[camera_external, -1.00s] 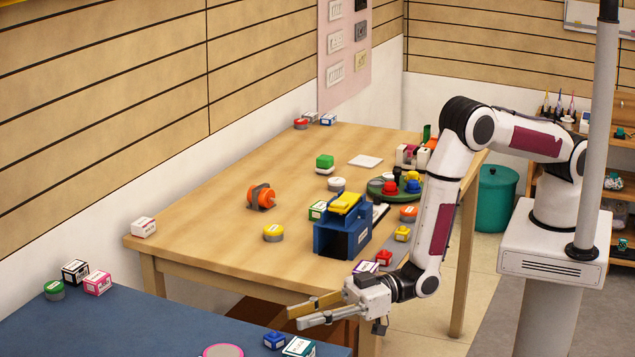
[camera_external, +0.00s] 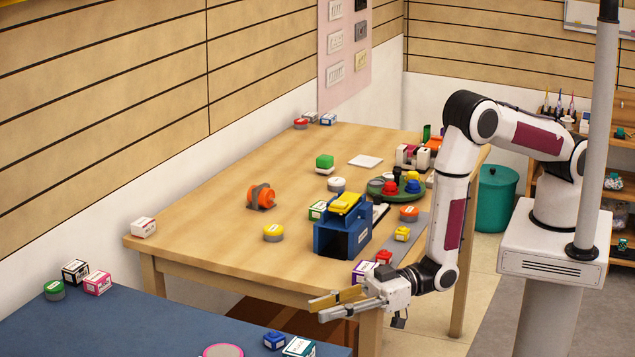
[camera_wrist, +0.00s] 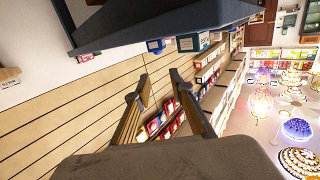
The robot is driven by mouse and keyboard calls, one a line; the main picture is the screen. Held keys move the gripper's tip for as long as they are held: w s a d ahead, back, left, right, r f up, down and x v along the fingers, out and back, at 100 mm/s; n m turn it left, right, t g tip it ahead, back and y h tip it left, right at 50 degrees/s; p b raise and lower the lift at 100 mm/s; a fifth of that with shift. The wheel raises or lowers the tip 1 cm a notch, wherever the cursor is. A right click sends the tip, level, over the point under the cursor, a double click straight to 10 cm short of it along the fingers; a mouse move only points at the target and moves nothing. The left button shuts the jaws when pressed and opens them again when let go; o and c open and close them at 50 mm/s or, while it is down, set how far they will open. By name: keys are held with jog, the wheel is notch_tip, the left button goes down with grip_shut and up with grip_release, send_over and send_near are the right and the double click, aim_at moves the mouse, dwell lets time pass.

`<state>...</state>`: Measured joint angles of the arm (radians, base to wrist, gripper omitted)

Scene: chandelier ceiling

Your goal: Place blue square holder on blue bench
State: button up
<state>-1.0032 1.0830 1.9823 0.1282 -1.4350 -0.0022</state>
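A blue square-sided holder (camera_external: 330,239) with a dark front opening stands upright on the wooden table near its front edge. A yellow piece (camera_external: 345,203) sits on top of it. The blue bench (camera_external: 150,325) is at the lower left, and only part of it is in view. My gripper (camera_external: 330,307) is in front of the wooden table's near edge, below the holder and apart from it, pointing left. Its fingers are spread with nothing between them. In the wrist view, the two fingers of my gripper (camera_wrist: 155,88) also show apart and empty.
A small blue block (camera_external: 274,340) and a teal-edged box (camera_external: 299,346) sit at the bench's right end. An orange round part (camera_external: 261,197) lies mid-table. The bench's middle is largely clear.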

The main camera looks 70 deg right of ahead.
jog(key=shift+w+r, duration=0.1)
dwell(0.4)
jog(key=w+d+r+m+h, duration=0.3)
jog(key=w+d+r+h, duration=0.1)
jog(key=w+d+r, duration=0.75)
jog(key=d+r+m+h, duration=0.1)
jog(key=d+r+h, duration=0.1)
jog(key=d+r, duration=0.5)
jog(key=d+r+m+h, duration=0.1)
jog(key=d+r+h, duration=0.15)
jog(key=d, duration=0.85)
jog(key=s+d+r+m+g+h, duration=0.1)
jog(key=s+d+r, duration=0.2)
jog(key=s+d, duration=0.45)
jog(key=s+d+r+m+g+h, duration=0.2)
jog(key=s+d, duration=0.2)
jog(key=d, duration=0.6)
jog(key=s+d+m+g+h, duration=0.1)
jog(key=s+d, duration=0.3)
jog(key=s, duration=0.5)
jog(key=s+d+m+g+h, duration=0.1)
jog(key=s+d, duration=0.4)
jog(key=s, duration=0.4)
jog(key=shift+d+f+g, duration=0.3)
jog(key=shift+f, duration=0.05)
